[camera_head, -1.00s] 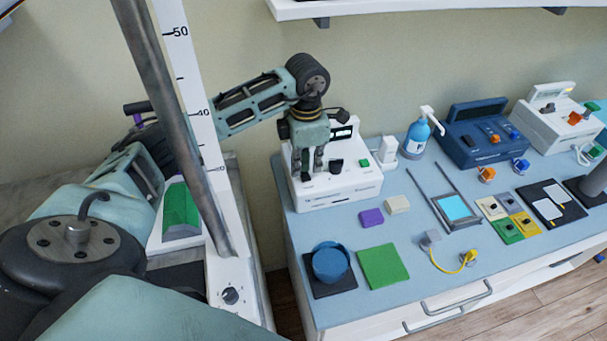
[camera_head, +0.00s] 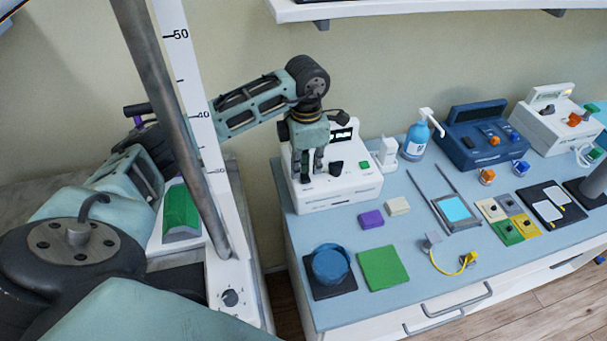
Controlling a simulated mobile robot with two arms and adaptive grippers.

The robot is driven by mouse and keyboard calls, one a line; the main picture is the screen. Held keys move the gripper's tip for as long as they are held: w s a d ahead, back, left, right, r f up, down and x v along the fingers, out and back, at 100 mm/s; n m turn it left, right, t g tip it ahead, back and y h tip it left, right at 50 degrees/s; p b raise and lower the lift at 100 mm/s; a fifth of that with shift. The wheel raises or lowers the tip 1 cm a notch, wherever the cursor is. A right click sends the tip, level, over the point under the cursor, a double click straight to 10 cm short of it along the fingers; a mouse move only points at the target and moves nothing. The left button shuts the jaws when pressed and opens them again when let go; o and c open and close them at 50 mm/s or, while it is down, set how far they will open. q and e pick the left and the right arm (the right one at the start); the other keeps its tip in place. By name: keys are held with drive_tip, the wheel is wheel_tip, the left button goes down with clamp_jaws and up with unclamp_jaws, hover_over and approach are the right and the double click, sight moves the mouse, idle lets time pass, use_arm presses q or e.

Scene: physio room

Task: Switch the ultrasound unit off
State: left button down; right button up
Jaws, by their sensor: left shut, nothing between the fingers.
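A white unit (camera_head: 348,187) with a small dark display, a black knob (camera_head: 336,167) and a green button (camera_head: 364,166) stands at the back left of the blue-topped cabinet. It may be the ultrasound unit, but its label is too small to read. My left gripper (camera_head: 312,173) points down over the left part of its front panel. Its fingers are shut and empty, with the tips close to a dark control there. I cannot tell whether they touch it, and the gripper hides part of the panel and display. My right gripper is not in view.
A blue pump bottle (camera_head: 416,139), a blue unit (camera_head: 484,149) and another white unit (camera_head: 552,135) stand to the right. Purple (camera_head: 371,218) and cream blocks, a blue round dish (camera_head: 330,264) and a green pad (camera_head: 383,267) lie in front. A shelf (camera_head: 400,8) hangs above.

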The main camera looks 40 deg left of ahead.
sight(306, 179)
use_arm(q)
drive_tip(key=shift+f+b, duration=0.9)
drive_tip(key=shift+f, duration=0.25)
idle(0.6)
drive_tip(key=shift+r+p, duration=0.55)
drive_tip(key=shift+r, duration=0.3)
drive_tip(key=shift+r+p, duration=1.55)
drive_tip(key=shift+r, duration=1.15)
